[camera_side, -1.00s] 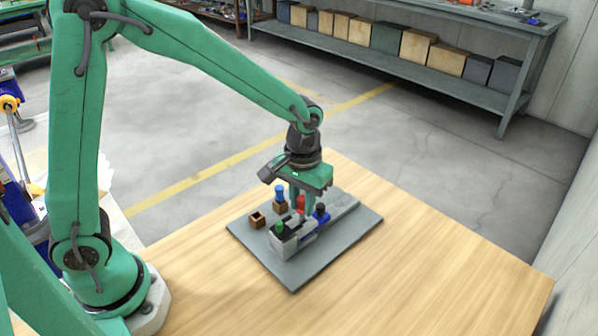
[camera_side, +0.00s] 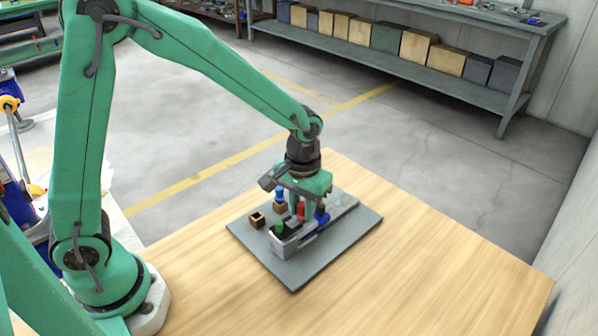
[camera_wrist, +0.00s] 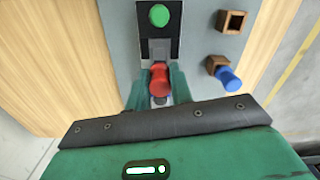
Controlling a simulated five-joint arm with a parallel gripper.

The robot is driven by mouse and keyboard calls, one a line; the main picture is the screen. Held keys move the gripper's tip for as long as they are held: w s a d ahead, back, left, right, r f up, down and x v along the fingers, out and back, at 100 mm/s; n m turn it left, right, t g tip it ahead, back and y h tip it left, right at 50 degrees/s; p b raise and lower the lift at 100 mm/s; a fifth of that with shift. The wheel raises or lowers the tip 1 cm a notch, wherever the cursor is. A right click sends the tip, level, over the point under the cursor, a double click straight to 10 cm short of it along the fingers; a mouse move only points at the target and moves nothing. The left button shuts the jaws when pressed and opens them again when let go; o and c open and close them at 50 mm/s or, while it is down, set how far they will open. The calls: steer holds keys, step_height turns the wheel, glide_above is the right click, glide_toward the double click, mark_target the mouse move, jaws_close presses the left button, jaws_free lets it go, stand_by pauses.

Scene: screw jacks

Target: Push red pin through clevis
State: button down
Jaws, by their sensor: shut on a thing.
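The red pin (camera_wrist: 160,78) is between the two fingers of my gripper (camera_wrist: 158,88) in the wrist view, and the fingers are shut on it. In the side view the red pin (camera_side: 300,210) shows under the green gripper body (camera_side: 303,187), over the grey fixture block on the plate. The clevis is not clearly seen; the gripper and pin cover that area. I cannot tell how deep the pin sits.
A grey base plate (camera_side: 300,278) lies on the wooden table (camera_side: 430,250). A green-topped part (camera_wrist: 159,15) stands at the block's end. A blue pin (camera_wrist: 229,78) sits in a small brown holder, beside an empty brown holder (camera_wrist: 231,22). The table's right side is clear.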

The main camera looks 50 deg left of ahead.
steer(key=shift+f, duration=0.55)
steer(key=c, duration=1.1)
jaws_free()
steer(key=shift+c, duration=0.2)
steer(key=shift+r, duration=3.9)
